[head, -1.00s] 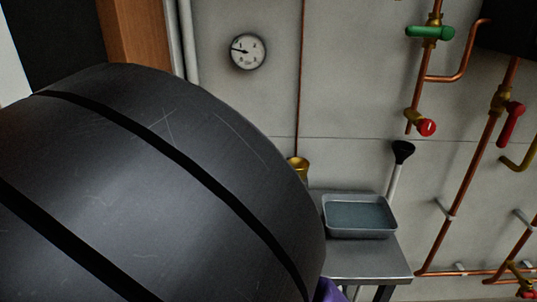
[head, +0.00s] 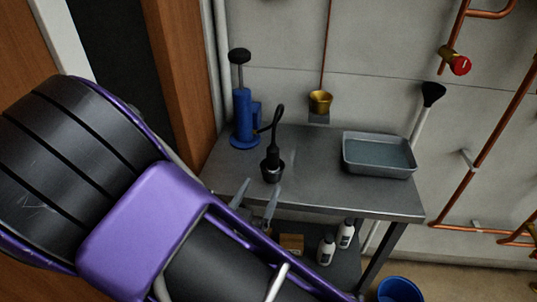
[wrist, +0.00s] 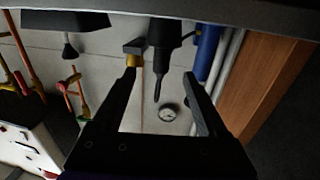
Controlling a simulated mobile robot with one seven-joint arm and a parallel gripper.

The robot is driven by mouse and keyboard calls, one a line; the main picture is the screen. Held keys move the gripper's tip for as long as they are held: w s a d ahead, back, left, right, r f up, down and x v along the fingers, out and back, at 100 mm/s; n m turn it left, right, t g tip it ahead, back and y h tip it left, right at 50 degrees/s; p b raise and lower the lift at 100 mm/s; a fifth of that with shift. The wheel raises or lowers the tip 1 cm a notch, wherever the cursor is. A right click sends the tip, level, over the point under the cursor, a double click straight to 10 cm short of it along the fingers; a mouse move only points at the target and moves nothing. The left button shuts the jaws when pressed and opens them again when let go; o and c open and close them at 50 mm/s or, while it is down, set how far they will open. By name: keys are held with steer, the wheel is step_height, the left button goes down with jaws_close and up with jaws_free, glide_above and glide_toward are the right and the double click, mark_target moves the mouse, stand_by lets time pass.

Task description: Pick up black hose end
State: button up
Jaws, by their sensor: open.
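The black hose end (head: 272,156) stands upright in a dark round holder (head: 273,172) near the front of the metal table. Its hose arcs up and back toward a blue hand pump (head: 243,118) at the table's left. My gripper (head: 259,187) is open and empty, just in front of the hose end at the table's front edge. In the wrist view, which is upside down, the hose end (wrist: 164,36) appears beyond my open fingers, roughly between their lines. The fingers do not appear to touch it. The pump shows there as a blue cylinder (wrist: 208,45).
A grey tray (head: 380,173) sits on the table's right side. A brass cup (head: 320,101) is at the wall behind. White bottles (head: 345,232) and a small box (head: 291,243) are on the lower shelf. A blue bucket (head: 400,290) stands on the floor. A wooden post (head: 180,80) is left.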

mark_target(273, 164)
steer(key=x, duration=0.9)
steer(key=shift+b+x, duration=0.4)
steer(key=shift+x, duration=2.35)
steer(key=shift+w+a+r, duration=0.1)
steer(key=shift+a, duration=0.1)
steer(key=shift+c, duration=0.2)
jaws_close()
